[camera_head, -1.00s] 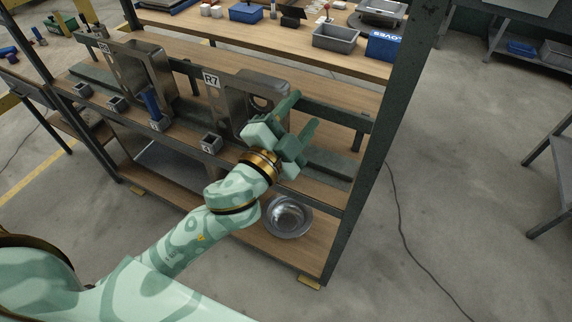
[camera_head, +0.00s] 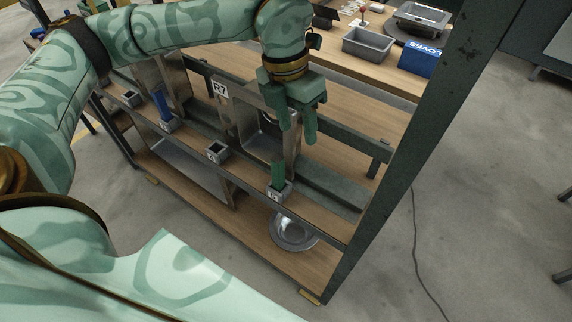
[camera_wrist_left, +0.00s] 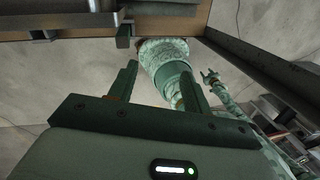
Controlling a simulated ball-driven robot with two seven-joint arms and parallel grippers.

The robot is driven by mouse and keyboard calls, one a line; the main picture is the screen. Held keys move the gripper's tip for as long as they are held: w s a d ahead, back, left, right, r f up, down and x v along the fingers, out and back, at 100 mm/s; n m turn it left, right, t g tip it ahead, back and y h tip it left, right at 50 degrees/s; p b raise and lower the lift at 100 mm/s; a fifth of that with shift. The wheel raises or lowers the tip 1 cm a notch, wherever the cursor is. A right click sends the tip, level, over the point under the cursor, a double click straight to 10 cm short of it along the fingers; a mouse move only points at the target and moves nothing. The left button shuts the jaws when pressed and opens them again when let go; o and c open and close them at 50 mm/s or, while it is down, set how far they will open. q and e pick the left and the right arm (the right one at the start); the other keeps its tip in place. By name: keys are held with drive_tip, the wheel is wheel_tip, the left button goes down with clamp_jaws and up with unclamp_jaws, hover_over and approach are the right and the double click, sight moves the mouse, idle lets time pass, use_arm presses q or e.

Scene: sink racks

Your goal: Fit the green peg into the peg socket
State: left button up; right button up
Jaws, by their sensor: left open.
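The green peg (camera_head: 278,173) stands upright in the small grey peg socket (camera_head: 279,191) at the right end of the front rail, in the head view. Its lower end is hidden inside the socket, so I cannot tell how deep it sits. My left gripper (camera_head: 297,138) is open and empty, pointing down above and behind the peg, apart from it. Its two spread fingers also show in the left wrist view (camera_wrist_left: 158,72), with nothing between them. A small claw-like shape, perhaps my right gripper (camera_wrist_left: 209,75), shows far off in the wrist view.
A blue peg (camera_head: 162,106) stands in another socket farther left, and an empty socket (camera_head: 217,152) lies between. Metal frames, one tagged R7 (camera_head: 220,89), stand behind the rail. A dark rack post (camera_head: 413,150) rises at right. A metal bowl (camera_head: 293,232) sits on the lower shelf.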

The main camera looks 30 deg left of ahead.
use_arm(q)
drive_tip(key=r+n+y, duration=0.2)
hover_over(277, 158)
drive_tip(key=f, duration=0.3)
drive_tip(key=f+b, duration=0.1)
drive_tip(key=f, duration=0.6)
drive_tip(key=shift+w+a+f+b, duration=0.1)
drive_tip(key=shift+w+f+b, duration=0.1)
drive_tip(key=shift+w+b, duration=0.15)
drive_tip(key=f, duration=0.4)
drive_tip(key=f+b, duration=0.1)
drive_tip(key=f, duration=0.1)
drive_tip(key=shift+s, duration=0.4)
clamp_jaws()
